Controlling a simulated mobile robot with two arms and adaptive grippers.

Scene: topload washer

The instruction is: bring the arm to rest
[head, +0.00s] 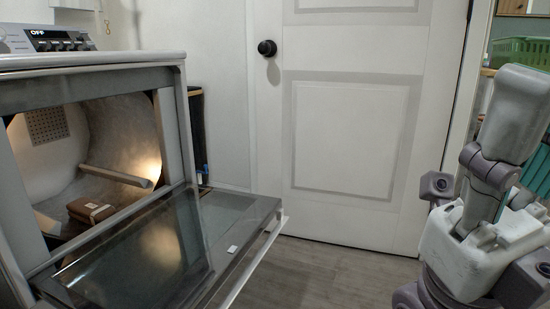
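My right arm (492,175) stands folded at the right edge of the head view, with grey links and purple joints. It is apart from the washer and in front of the door's right side. A white housing and dark parts show low on this arm, but I cannot make out gripper fingers or whether they are open or shut. My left arm and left gripper are not in the picture.
A lit appliance (90,62) with a grey drum stands at left, its glass door (170,255) lowered open. A brown item (91,210) lies inside. A closed white door (350,130) is behind. Grey floor (330,275) is clear between. A green basket (520,52) sits upper right.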

